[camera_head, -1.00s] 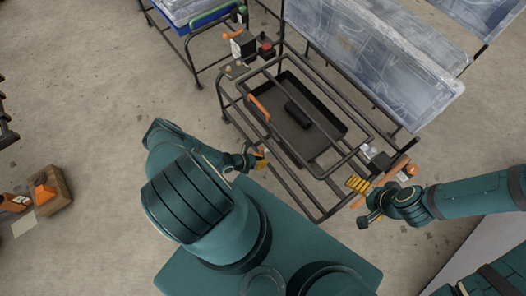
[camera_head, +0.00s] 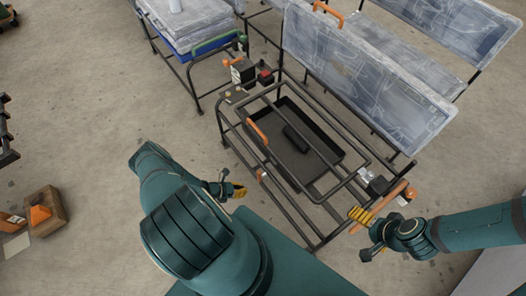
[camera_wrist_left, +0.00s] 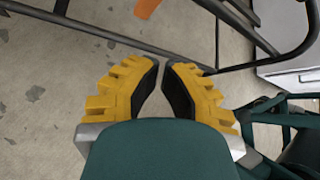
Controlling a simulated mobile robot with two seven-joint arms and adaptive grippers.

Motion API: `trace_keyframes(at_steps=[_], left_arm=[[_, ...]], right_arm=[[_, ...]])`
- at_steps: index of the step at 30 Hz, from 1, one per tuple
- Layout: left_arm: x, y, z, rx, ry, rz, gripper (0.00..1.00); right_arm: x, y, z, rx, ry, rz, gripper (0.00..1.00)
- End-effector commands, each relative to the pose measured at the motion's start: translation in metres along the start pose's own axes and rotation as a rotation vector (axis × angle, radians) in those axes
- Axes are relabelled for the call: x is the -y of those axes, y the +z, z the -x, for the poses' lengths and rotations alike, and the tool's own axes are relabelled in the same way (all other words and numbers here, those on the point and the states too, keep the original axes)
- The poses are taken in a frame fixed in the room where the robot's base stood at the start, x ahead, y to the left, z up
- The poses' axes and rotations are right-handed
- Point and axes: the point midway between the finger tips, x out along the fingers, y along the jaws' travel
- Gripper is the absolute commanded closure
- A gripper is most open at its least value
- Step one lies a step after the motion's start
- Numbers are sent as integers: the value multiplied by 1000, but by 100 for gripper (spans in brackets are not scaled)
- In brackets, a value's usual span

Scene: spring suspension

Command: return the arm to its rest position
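My left arm bends in from the lower left in the head view. Its gripper (camera_head: 238,190) hangs over the floor just left of the black frame rack (camera_head: 285,212), apart from it. In the left wrist view its yellow fingers (camera_wrist_left: 160,66) lean toward each other, with a narrow gap at the tips and nothing held between them. My right gripper (camera_head: 361,215) is by the rack's front right corner, near an orange handle bar (camera_head: 383,206). Its yellow fingers show side-on, so their opening is hidden.
A black tray (camera_head: 325,152) sits in the rack. A clear panel (camera_head: 370,75) stands behind it. A cart with a blue bin (camera_head: 200,38) is at the back left. Floor between box and rack is clear.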

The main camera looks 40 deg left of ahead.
Motion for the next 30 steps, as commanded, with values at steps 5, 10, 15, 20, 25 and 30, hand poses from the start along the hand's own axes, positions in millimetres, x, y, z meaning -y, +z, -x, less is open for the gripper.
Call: trace_keyframes(at_steps=[5,10,15,20,25,30], left_arm=[[0,0,1,0,0,0,100],[12,12,-7,-42,-49,-67,100],[62,51,-23,-209,-234,-371,100],[122,90,-24,-379,-434,-789,100],[177,131,-10,-495,-606,-1265,100],[232,173,10,-531,-738,-1760,100]], right_arm=[[0,0,0,0,0,0,0],[0,0,0,0,0,0,0],[0,0,0,0,0,0,0],[0,0,0,0,0,0,0],[0,0,0,0,0,0,0],[0,0,0,0,0,0,0]])
